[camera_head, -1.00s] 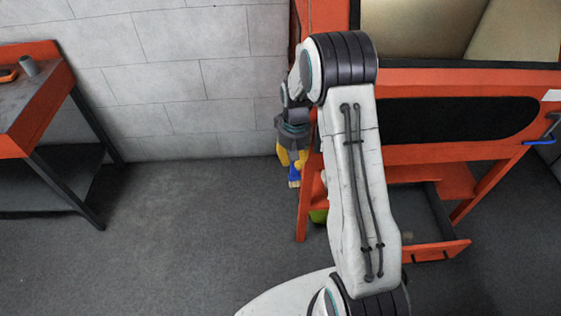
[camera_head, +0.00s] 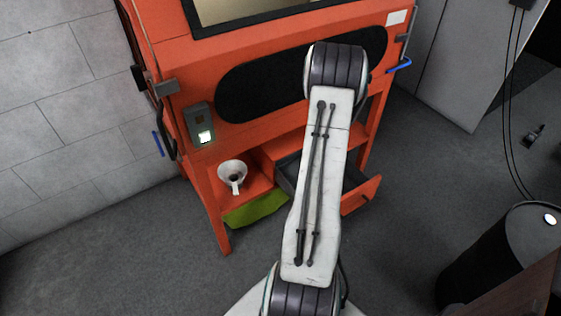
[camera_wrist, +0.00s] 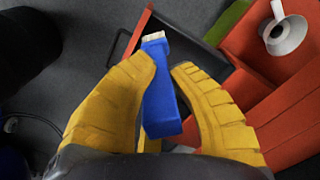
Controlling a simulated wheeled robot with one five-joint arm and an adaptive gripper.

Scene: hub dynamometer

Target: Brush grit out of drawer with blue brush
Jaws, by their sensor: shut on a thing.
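My gripper (camera_wrist: 168,70) has yellow fingers and is shut on the blue brush (camera_wrist: 160,90) in the wrist view. The brush's pale bristles (camera_wrist: 154,36) point away from the palm. The drawer (camera_head: 361,195) stands open low on the orange cabinet, its front panel to the right of my arm in the head view. In the wrist view the drawer's orange edge (camera_wrist: 140,32) and dark interior lie beyond and beside the bristles; I cannot tell whether they touch. My arm hides the gripper, the brush and part of the drawer in the head view. No grit can be made out.
A white funnel (camera_head: 232,175) sits on the orange shelf left of the drawer, above a green sheet or bin (camera_head: 256,209). A dark drum (camera_head: 500,258) stands at lower right. Grey floor (camera_head: 400,200) is open between the drawer and drum.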

